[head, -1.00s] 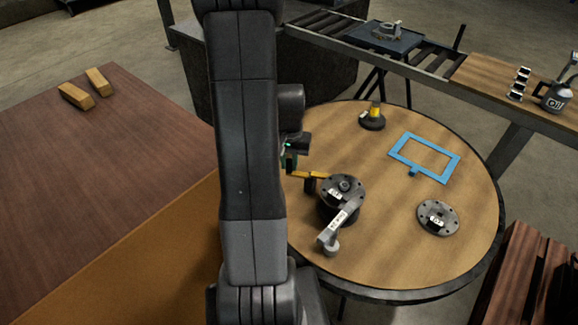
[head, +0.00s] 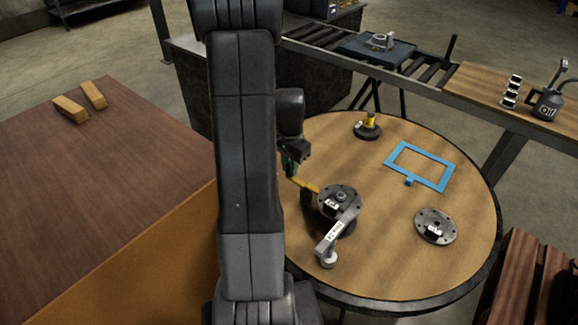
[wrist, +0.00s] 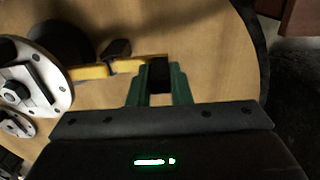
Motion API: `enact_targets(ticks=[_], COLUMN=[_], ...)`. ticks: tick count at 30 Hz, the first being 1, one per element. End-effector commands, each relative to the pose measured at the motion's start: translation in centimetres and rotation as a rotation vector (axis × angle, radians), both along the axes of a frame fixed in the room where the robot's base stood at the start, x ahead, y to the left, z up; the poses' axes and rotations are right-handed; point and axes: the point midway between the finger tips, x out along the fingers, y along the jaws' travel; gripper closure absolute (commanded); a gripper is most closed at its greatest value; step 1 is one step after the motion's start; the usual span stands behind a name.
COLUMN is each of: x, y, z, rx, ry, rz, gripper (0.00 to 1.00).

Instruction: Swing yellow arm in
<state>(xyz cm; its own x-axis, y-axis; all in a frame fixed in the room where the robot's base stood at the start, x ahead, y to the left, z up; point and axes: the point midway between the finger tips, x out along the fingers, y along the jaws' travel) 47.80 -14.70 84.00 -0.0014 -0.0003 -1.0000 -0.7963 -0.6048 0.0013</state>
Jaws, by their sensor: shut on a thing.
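The yellow arm (head: 305,186) reaches out to the left from a dark round fixture (head: 340,197) on the round table, sloping slightly in the head view. In the wrist view the yellow arm (wrist: 100,70) runs from the fixture's grey disc (wrist: 38,85) toward my gripper. My gripper (wrist: 160,83) has green fingers shut on a dark piece at the yellow arm's outer end. In the head view my gripper (head: 290,168) is partly hidden behind my own arm. A grey arm (head: 337,235) with a white label sticks out from the fixture toward the front.
A grey flange disc (head: 435,226), a blue frame (head: 446,178) and a dark base with a yellow post (head: 368,128) lie on the round table (head: 390,265). A brown table (head: 120,175) stands at the left. A conveyor (head: 425,72) runs behind.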

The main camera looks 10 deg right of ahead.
Motion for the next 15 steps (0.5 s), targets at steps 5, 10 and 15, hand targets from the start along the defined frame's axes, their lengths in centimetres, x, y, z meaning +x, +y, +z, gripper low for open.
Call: enact_targets(ticks=[5, 10, 15], x=[0.14, 0.15, 0.11], y=[-0.08, -0.09, -0.06], z=[0.11, 0.12, 0.08], rx=[-0.001, -0.001, -0.001], ry=[-0.004, -0.006, -0.004], rz=[-0.005, -0.005, -0.004], gripper=[1.00, 0.78, 0.60])
